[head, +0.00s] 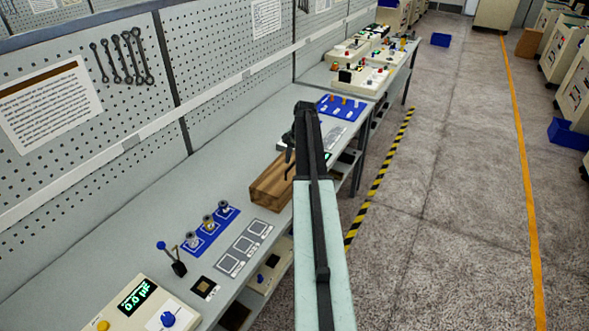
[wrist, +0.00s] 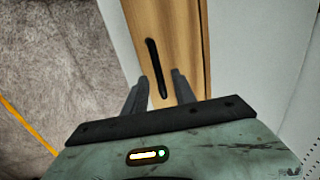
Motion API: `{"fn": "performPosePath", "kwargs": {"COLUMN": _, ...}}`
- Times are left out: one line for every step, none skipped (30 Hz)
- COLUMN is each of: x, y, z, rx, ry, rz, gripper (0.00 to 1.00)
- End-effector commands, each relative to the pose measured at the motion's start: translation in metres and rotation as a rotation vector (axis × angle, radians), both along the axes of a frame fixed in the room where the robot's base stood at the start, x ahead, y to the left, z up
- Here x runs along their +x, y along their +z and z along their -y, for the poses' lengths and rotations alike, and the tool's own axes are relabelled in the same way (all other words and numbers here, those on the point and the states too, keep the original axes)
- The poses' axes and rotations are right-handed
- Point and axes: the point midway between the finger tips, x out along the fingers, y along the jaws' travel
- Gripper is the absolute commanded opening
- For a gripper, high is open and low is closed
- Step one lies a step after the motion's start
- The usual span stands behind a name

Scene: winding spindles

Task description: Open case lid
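The wooden case (head: 268,187) sits on the grey workbench, partly hidden behind my arm in the head view. In the wrist view its light wood top (wrist: 177,25) runs up the middle of the picture, with a long dark bar or slot (wrist: 153,57) on it. My gripper (wrist: 160,76) is open. Its two fingers stand apart on either side of the dark bar's lower end, with nothing visibly clamped. I cannot tell whether they touch the wood. In the head view my gripper (head: 289,160) is over the case's far end. The lid appears shut.
The workbench (head: 130,232) holds a blue tray with spindles (head: 208,229), a grey panel with square outlines (head: 243,247) and a meter box (head: 133,302) nearer me. A blue tray (head: 342,108) lies beyond the case. Open floor (head: 450,180) lies right.

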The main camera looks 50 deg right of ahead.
Motion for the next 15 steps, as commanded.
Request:
{"fn": "performPosePath", "kwargs": {"x": 0.0006, "y": -0.0045, "z": 0.0000, "rx": 0.000, "ry": 0.000, "rz": 0.000, "gripper": 0.33}}
{"fn": "performPosePath", "kwargs": {"x": 0.0006, "y": -0.0040, "z": 0.0000, "rx": 0.000, "ry": 0.000, "rz": 0.000, "gripper": 0.33}}
{"fn": "performPosePath", "kwargs": {"x": 0.0006, "y": -0.0030, "z": -0.0001, "rx": 0.000, "ry": 0.000, "rz": 0.000, "gripper": 0.33}}
{"fn": "performPosePath", "kwargs": {"x": 0.0005, "y": -0.0024, "z": 0.0000, "rx": 0.000, "ry": 0.000, "rz": 0.000, "gripper": 0.33}}
{"fn": "performPosePath", "kwargs": {"x": 0.0004, "y": -0.0019, "z": 0.0000, "rx": 0.000, "ry": 0.000, "rz": 0.000, "gripper": 0.33}}
{"fn": "performPosePath", "kwargs": {"x": 0.0004, "y": -0.0017, "z": 0.0001, "rx": 0.000, "ry": 0.000, "rz": 0.000, "gripper": 0.33}}
{"fn": "performPosePath", "kwargs": {"x": 0.0003, "y": -0.0017, "z": 0.0001, "rx": 0.000, "ry": 0.000, "rz": 0.000, "gripper": 0.33}}
{"fn": "performPosePath", "kwargs": {"x": 0.0003, "y": -0.0016, "z": 0.0001, "rx": 0.000, "ry": 0.000, "rz": 0.000, "gripper": 0.27}}
{"fn": "performPosePath", "kwargs": {"x": 0.0003, "y": -0.0016, "z": 0.0002, "rx": 0.000, "ry": -0.001, "rz": 0.000, "gripper": 0.16}}
{"fn": "performPosePath", "kwargs": {"x": 0.0002, "y": -0.0016, "z": 0.0003, "rx": 0.000, "ry": -0.001, "rz": 0.000, "gripper": 0.07}}
{"fn": "performPosePath", "kwargs": {"x": 0.0001, "y": -0.0016, "z": 0.0003, "rx": 0.000, "ry": -0.001, "rz": 0.000, "gripper": 0.00}}
{"fn": "performPosePath", "kwargs": {"x": 0.0001, "y": -0.0016, "z": 0.0004, "rx": 0.000, "ry": -0.001, "rz": 0.000, "gripper": 0.00}}
{"fn": "performPosePath", "kwargs": {"x": 0.0001, "y": -0.0016, "z": 0.0004, "rx": 0.000, "ry": -0.001, "rz": 0.000, "gripper": 0.00}}
{"fn": "performPosePath", "kwargs": {"x": 0.0000, "y": -0.0015, "z": 0.0004, "rx": 0.000, "ry": -0.001, "rz": 0.000, "gripper": 0.00}}
{"fn": "performPosePath", "kwargs": {"x": 0.0000, "y": -0.0015, "z": 0.0004, "rx": 0.000, "ry": -0.001, "rz": 0.000, "gripper": 0.00}}
